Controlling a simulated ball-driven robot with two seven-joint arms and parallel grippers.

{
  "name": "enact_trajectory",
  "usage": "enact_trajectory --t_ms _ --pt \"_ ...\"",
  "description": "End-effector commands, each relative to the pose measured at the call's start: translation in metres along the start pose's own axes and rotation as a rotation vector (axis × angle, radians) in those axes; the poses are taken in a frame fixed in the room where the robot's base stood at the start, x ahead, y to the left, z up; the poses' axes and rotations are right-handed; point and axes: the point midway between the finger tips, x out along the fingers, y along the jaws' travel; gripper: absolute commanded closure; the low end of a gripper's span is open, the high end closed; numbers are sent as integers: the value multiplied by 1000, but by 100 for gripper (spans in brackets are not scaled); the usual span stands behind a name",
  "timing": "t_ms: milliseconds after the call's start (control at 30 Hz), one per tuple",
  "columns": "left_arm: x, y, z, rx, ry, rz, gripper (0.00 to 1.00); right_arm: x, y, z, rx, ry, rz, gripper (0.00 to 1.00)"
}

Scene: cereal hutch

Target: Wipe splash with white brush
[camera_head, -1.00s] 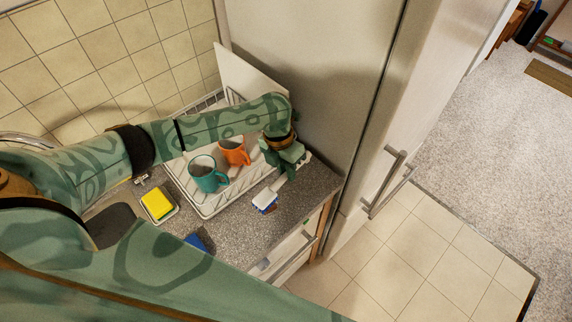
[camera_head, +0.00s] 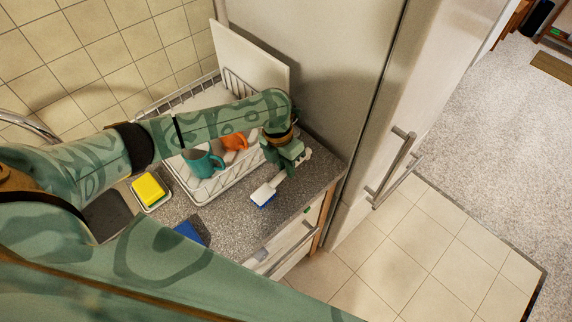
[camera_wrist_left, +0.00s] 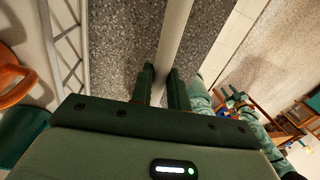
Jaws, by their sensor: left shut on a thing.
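My left gripper (camera_head: 289,168) is shut on the handle of the white brush (camera_head: 266,190), over the counter between the dish rack and the front edge. The brush slants down to the front left, its blue bristles facing the grey speckled counter (camera_head: 226,216). I cannot tell whether the bristles touch it. In the left wrist view the pale brush handle (camera_wrist_left: 174,45) runs between the two dark fingers (camera_wrist_left: 162,84). I cannot make out a splash; the brush and arm cover part of the counter.
A white dish rack (camera_head: 212,192) with a teal mug (camera_head: 203,163) and an orange mug (camera_head: 234,142) stands behind the brush. A yellow sponge (camera_head: 149,189) in a dish and a blue item (camera_head: 190,232) lie to the left. The fridge (camera_head: 340,85) bounds the right.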

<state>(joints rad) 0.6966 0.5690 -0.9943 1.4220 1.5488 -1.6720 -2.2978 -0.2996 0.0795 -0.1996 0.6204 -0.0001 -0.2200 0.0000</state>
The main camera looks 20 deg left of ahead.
Motion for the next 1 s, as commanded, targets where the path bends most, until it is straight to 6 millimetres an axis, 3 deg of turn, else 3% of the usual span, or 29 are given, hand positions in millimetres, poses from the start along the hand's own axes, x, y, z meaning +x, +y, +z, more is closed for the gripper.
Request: enact_trajectory --t_ms 1000 --pt "13 2 0 0 0 -1 100 9 -1 2 0 -3 -1 64"
